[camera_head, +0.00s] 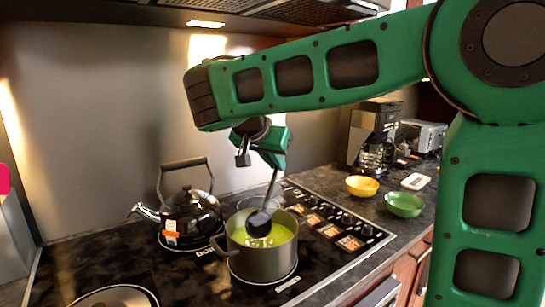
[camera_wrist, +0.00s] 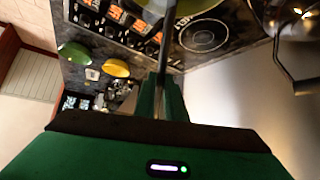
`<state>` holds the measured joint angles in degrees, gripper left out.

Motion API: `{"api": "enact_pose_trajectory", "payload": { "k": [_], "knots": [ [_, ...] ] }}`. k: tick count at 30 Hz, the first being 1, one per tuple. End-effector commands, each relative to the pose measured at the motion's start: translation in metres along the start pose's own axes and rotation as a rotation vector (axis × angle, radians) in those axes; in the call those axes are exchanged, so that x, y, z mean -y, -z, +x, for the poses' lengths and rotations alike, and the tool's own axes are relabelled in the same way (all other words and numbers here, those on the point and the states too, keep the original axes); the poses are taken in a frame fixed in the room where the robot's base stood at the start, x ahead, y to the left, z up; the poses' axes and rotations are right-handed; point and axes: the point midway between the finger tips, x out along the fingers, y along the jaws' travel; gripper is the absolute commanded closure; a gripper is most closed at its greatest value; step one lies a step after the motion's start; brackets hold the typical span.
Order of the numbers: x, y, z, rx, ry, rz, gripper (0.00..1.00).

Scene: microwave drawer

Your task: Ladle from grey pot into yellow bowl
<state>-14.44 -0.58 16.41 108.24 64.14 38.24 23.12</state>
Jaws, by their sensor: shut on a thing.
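The grey pot (camera_head: 250,266) stands on the stovetop and holds yellow-green liquid. My gripper (camera_head: 274,160) is above the pot, shut on the ladle's handle; its fingers also show in the wrist view (camera_wrist: 161,98). The ladle (camera_head: 259,222) hangs steeply down, its dark head within the pot's outline. I cannot tell whether the head touches the liquid. The handle (camera_wrist: 166,38) runs away from my fingers in the wrist view. The yellow bowl (camera_head: 361,187) sits on the counter right of the stove. It also shows in the wrist view (camera_wrist: 115,68). Both bowls look empty.
A green bowl (camera_head: 404,205) sits right of the yellow bowl, with a small white item (camera_head: 415,181) behind. A black kettle (camera_head: 193,212) stands left of the pot. Stove knobs (camera_head: 345,218) lie between pot and bowls. A coffee maker (camera_head: 376,140) and toaster (camera_head: 424,135) stand behind.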

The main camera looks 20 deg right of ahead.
Motion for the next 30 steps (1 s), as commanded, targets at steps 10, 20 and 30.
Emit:
{"api": "enact_pose_trajectory", "payload": {
  "k": [10,20,30],
  "knots": [
    [0.0,-0.018,0.021,0.0,-0.001,-0.001,1.0],
    [-0.001,-0.035,0.039,0.0,-0.001,0.0,1.0],
    [-0.001,-0.048,0.054,-0.001,-0.001,0.001,1.0]
  ]
}}
